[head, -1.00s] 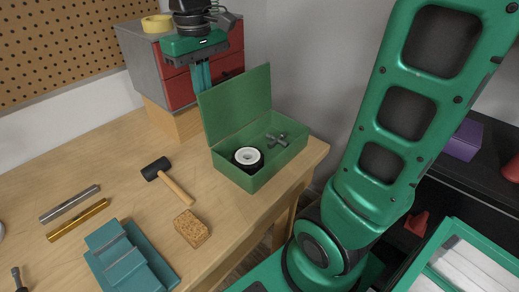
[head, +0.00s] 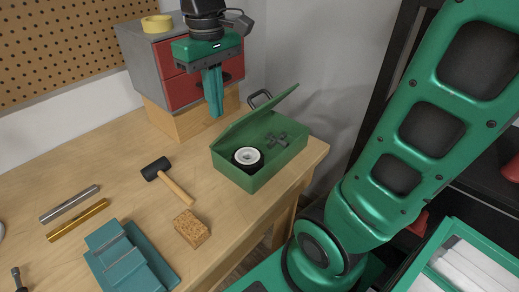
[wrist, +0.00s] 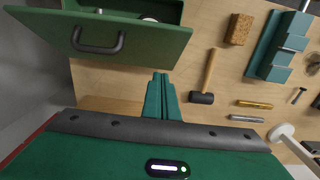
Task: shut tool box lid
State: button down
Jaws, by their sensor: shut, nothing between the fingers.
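The green tool box (head: 258,178) stands near the right end of the workbench. A black-and-white wheel (head: 247,158) and a grey cross-shaped tool (head: 280,140) lie in it. Its lid (head: 250,118) is hinged at the back edge and tilted partway over the box, with a black handle (head: 260,98) on its outer face. My gripper (head: 216,112) is shut and empty, above the bench behind and left of the lid. In the wrist view the shut fingers (wrist: 161,92) are apart from the lid (wrist: 140,42), which shows its outer face and handle (wrist: 98,48).
A grey cabinet with red drawers (head: 180,88) stands on a wooden block (head: 178,122) close to my gripper. A hammer (head: 168,180), a sponge-like block (head: 191,229), metal bars (head: 77,220) and a teal vise (head: 128,258) lie on the bench (head: 120,160).

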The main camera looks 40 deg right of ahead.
notch_tip(320, 180, up, 8)
dwell(1.0)
dwell(0.5)
